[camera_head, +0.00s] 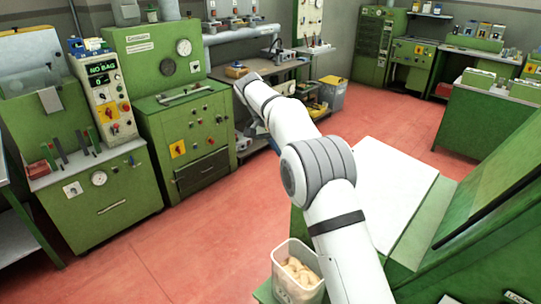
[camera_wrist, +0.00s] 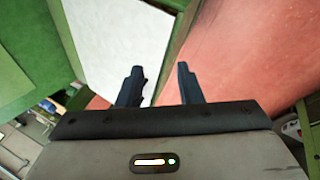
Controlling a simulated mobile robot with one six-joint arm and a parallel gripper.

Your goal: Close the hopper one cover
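I cannot surely pick out the hopper one cover. A flat white panel (camera_head: 392,185) lies on a green machine at the right in the head view. A white panel edged in green also shows at the upper left in the wrist view (camera_wrist: 110,35), and I cannot tell if it is the cover. My gripper (camera_wrist: 158,85) shows two dark fingers spread apart with nothing between them. Beyond the fingers are the white panel, a green edge and red floor. In the head view my arm reaches to the back left, and the fingers cannot be made out.
A clear bin of corks (camera_head: 297,274) stands at the bottom centre. A green machine with a "NO BAG" display (camera_head: 102,70) is at the left, next to a green cabinet with gauges (camera_head: 188,135). Red floor (camera_head: 215,230) is open between. A green-sided bench (camera_head: 485,120) stands at the right.

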